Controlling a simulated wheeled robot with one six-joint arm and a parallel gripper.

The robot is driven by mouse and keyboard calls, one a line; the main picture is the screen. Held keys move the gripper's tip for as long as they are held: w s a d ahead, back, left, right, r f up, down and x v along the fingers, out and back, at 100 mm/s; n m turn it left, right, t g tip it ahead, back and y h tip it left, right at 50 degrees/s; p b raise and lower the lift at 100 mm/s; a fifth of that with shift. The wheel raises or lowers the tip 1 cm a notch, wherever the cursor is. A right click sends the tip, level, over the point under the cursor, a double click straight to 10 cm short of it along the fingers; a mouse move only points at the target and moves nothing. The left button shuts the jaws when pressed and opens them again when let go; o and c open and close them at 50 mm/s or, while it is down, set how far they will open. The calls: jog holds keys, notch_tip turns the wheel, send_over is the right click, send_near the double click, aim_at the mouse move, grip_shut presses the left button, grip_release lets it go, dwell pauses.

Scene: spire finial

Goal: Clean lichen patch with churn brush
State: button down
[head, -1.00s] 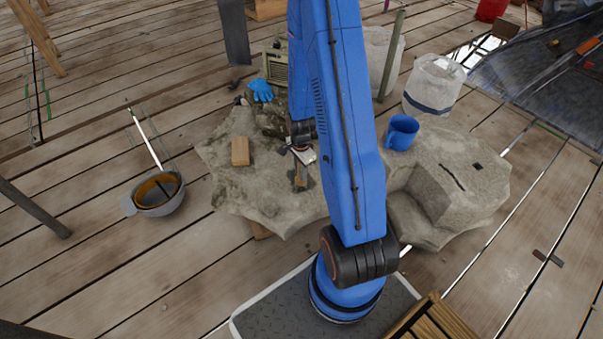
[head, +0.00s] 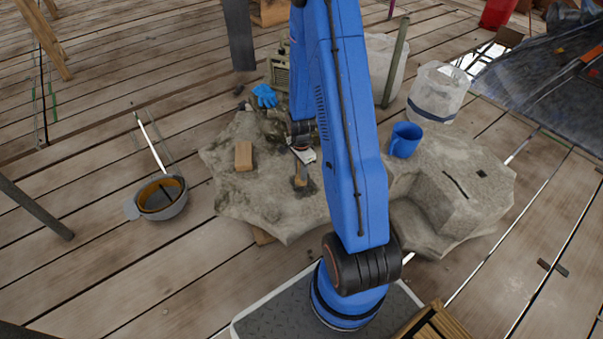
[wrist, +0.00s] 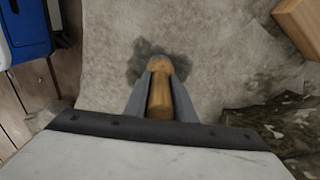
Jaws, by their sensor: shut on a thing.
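My gripper (wrist: 160,78) is shut on the churn brush (wrist: 160,90), whose rounded wooden handle shows between the fingers in the wrist view. In the head view, my gripper (head: 302,160) is low over the pale stone (head: 275,205), with the brush (head: 300,174) pointing down at it. A dark grey patch (wrist: 150,52), likely the lichen, spreads on the stone around and beyond the brush; it also shows in the head view (head: 304,188). The brush's lower end is hidden, so I cannot tell whether it touches the patch.
A wooden block (head: 243,156), blue glove (head: 264,95) and blue mug (head: 405,139) are on or beside the stone. Camouflage cloth (wrist: 270,125) lies nearby.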

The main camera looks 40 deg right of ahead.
jog(key=shift+w+d, duration=0.2)
jog(key=shift+w, duration=0.55)
jog(key=shift+w+d, duration=0.15)
jog(key=shift+w, duration=0.55)
jog(key=shift+w+d, duration=0.2)
jog(key=shift+w, duration=0.55)
jog(key=shift+w+d, duration=0.15)
jog(key=shift+w, duration=0.6)
jog(key=shift+d, duration=0.1)
jog(key=shift+s+d, duration=0.3)
jog(key=shift+d, duration=0.5)
jog(key=shift+s, duration=0.1)
jog(key=shift+s+a+f, duration=0.1)
jog(key=shift+s+a, duration=0.1)
jog(key=shift+s, duration=0.55)
jog(key=shift+s+a+f, duration=0.1)
jog(key=shift+s+a, duration=0.05)
jog(key=shift+s, duration=0.6)
jog(key=shift+s, duration=0.1)
